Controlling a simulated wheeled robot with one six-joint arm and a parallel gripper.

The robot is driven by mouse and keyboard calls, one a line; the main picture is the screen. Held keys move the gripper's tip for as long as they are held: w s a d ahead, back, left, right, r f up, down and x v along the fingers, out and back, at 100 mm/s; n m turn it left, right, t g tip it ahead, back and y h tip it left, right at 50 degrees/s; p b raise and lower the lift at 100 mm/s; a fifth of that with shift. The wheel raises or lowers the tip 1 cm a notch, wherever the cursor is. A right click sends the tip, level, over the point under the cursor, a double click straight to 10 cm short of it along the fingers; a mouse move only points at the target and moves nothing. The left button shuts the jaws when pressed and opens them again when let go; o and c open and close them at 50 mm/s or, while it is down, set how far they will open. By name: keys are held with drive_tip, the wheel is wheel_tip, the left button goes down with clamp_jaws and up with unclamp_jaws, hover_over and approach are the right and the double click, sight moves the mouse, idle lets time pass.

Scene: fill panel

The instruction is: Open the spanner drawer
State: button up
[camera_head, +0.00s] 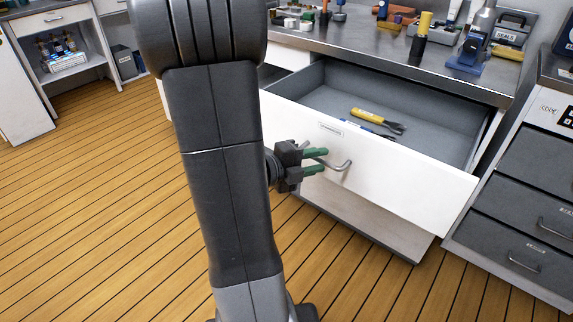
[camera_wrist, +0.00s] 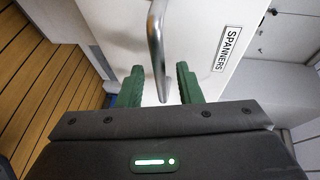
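The white spanner drawer (camera_head: 390,185) is pulled well out of the bench in the head view. Its grey interior holds a yellow-handled tool (camera_head: 375,117) and a blue-handled tool (camera_head: 365,124). In the wrist view its front (camera_wrist: 200,35) bears a SPANNERS label (camera_wrist: 232,48). The metal bar handle (camera_head: 343,166) shows in the wrist view too (camera_wrist: 156,40). My gripper (camera_head: 322,161) has green fingers, and in the wrist view (camera_wrist: 158,88) they stand apart on either side of the handle, with gaps visible. It is open around the bar.
The bench top (camera_head: 350,40) behind the drawer carries tools, bottles and a grey SEALS case (camera_head: 511,26). A cabinet with dark drawers (camera_head: 525,190) stands close on the right. A white shelf unit (camera_head: 60,45) is at the far left. The plank floor (camera_head: 100,210) is clear on the left.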

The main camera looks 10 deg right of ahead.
drive_tip(key=p+v, duration=0.1)
drive_tip(key=v, duration=1.1)
drive_tip(key=shift+a+p, duration=0.25)
drive_tip(key=shift+p, duration=0.15)
drive_tip(key=b+x, duration=0.2)
drive_tip(key=x, duration=0.9)
drive_tip(key=shift+d+f, duration=0.1)
drive_tip(key=shift+d, duration=0.3)
drive_tip(key=shift+x, duration=1)
